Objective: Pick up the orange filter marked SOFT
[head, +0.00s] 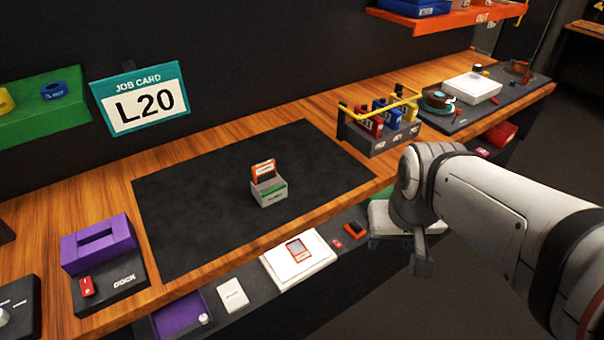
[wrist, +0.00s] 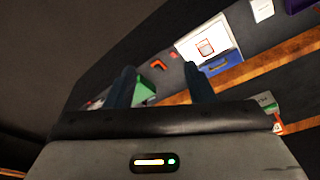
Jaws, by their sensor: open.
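An orange-framed filter (head: 298,249) with a grey pane lies flat on a white pad (head: 318,256) on the lower shelf; it also shows in the wrist view (wrist: 205,47). Another orange-framed piece (head: 263,169) stands upright in a grey and green holder (head: 269,191) on the dark mat. Lettering on both orange pieces is too small to read, so I cannot tell which is marked SOFT. My gripper (wrist: 160,87) is open, its two dark fingers apart with nothing held between them. It is off the bench's front edge, right of the white pad in the head view.
The bench top (head: 225,268) overhangs the shelf. A yellow-railed rack (head: 380,138) stands behind my arm.

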